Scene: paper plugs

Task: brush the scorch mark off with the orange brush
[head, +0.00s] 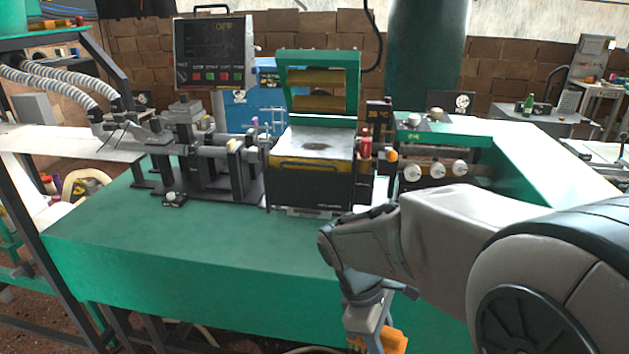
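The dark scorch mark (318,146) lies on the pale top plate of the black press (310,186) in the middle of the head view. The press's green-framed lid (318,57) stands raised behind the plate. My gripper (372,335) points down in front of the green table, low in the view and well away from the plate. An orange piece (393,341) shows at its lower end; I cannot tell whether it is the orange brush or part of the gripper. The fingertips are cut off by the bottom edge, so their opening is hidden.
A control panel (213,52) reads OFF, and a small display (379,112) appears to read 28 °C. A red item (365,143) and an orange knob (391,156) stand right of the plate. The green table (190,240) is clear in front.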

